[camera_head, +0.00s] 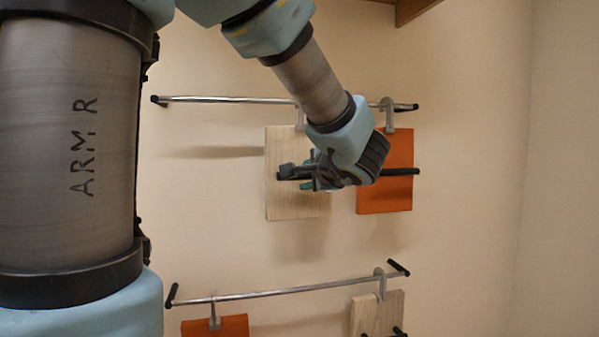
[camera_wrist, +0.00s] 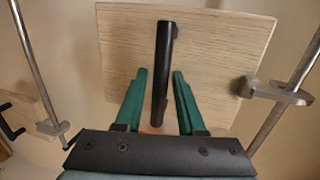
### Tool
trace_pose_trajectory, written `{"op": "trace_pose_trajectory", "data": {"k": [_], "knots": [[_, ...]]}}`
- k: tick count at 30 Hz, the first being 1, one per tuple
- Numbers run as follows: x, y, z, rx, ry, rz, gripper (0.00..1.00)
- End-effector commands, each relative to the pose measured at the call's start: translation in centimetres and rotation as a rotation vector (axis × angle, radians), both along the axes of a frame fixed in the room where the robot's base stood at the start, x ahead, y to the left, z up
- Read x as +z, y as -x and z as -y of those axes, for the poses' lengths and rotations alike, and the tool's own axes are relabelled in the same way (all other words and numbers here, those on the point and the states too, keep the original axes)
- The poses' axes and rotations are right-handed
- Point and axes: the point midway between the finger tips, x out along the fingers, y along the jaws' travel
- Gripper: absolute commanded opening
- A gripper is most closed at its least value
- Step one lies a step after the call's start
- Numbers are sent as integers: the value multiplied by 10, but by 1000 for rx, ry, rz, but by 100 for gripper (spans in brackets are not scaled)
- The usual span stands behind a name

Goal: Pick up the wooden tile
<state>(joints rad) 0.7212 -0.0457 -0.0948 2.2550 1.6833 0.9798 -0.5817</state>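A pale wooden tile (camera_head: 282,204) hangs by a grey hook from the upper metal rod on the wall in the head view. My gripper (camera_head: 305,176) is in front of it and hides part of its face and handle. The same tile (camera_wrist: 225,45) fills the upper middle of the wrist view, with a black bar handle (camera_wrist: 162,60) on its face. My open gripper (camera_wrist: 159,76) has one green finger on each side of this handle, with a visible gap on both sides. A second wooden tile (camera_head: 367,316) hangs from the lower rod.
An orange tile (camera_head: 398,199) with a black handle hangs right beside the upper wooden tile. The upper rod (camera_head: 225,99) and lower rod (camera_head: 270,292) are fixed to the wall. Another orange tile (camera_head: 225,327) hangs at lower left. The wall at right is bare.

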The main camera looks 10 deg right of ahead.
Motion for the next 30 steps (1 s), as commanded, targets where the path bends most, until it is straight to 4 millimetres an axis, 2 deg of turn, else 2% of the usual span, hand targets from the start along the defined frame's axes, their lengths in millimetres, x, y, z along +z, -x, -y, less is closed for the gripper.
{"op": "trace_pose_trajectory", "data": {"k": [1, 9, 10, 30], "knots": [[0, 0, 0, 0, 0, 0, 32], [0, 0, 0, 0, 0, 0, 2], [0, 0, 0, 0, 0, 0, 0], [0, 0, 0, 0, 0, -1, 0]]}}
